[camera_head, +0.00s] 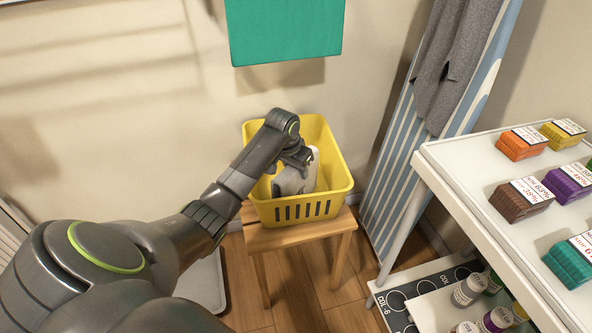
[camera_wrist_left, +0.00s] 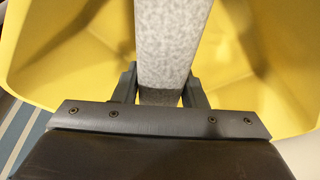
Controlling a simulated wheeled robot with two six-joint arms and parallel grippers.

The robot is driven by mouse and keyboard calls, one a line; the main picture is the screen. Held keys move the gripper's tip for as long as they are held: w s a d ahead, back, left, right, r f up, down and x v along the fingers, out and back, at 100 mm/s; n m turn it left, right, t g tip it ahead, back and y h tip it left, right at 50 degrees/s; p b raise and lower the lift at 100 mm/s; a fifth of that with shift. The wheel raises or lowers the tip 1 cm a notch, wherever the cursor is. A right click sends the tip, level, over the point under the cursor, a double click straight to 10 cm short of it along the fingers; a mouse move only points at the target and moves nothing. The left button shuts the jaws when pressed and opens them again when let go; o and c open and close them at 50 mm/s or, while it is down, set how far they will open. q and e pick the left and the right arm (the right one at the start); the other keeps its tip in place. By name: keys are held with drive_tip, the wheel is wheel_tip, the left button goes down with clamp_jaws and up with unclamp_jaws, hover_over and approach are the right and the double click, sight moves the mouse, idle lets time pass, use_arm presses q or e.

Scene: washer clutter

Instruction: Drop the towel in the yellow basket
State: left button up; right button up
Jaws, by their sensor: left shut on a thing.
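The yellow basket (camera_head: 335,187) stands on a small wooden stool against the wall. My left gripper (camera_head: 297,160) reaches down into the basket's opening. It is shut on a grey-white speckled towel (camera_head: 303,176), which shows inside the basket beside the gripper. In the left wrist view the towel (camera_wrist_left: 170,50) runs as a strip between the two fingers of the gripper (camera_wrist_left: 159,88), with the yellow basket walls (camera_wrist_left: 60,50) on both sides. Whether the towel touches the basket's floor cannot be told. My right gripper is not in view.
The wooden stool (camera_head: 290,237) stands under the basket. A teal cloth (camera_head: 285,30) hangs on the wall above. A striped ironing board (camera_head: 400,150) with a grey garment (camera_head: 452,65) leans to the right. A white shelf (camera_head: 470,165) holds colored stacks.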

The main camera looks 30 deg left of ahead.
use_arm(q)
drive_tip(key=o, duration=1)
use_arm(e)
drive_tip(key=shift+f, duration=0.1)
use_arm(q)
drive_tip(key=shift+r, duration=0.35)
drive_tip(key=p+v, duration=0.3)
drive_tip(key=v, duration=0.8)
drive_tip(key=shift+s+r, duration=0.15)
drive_tip(key=shift+r, duration=0.1)
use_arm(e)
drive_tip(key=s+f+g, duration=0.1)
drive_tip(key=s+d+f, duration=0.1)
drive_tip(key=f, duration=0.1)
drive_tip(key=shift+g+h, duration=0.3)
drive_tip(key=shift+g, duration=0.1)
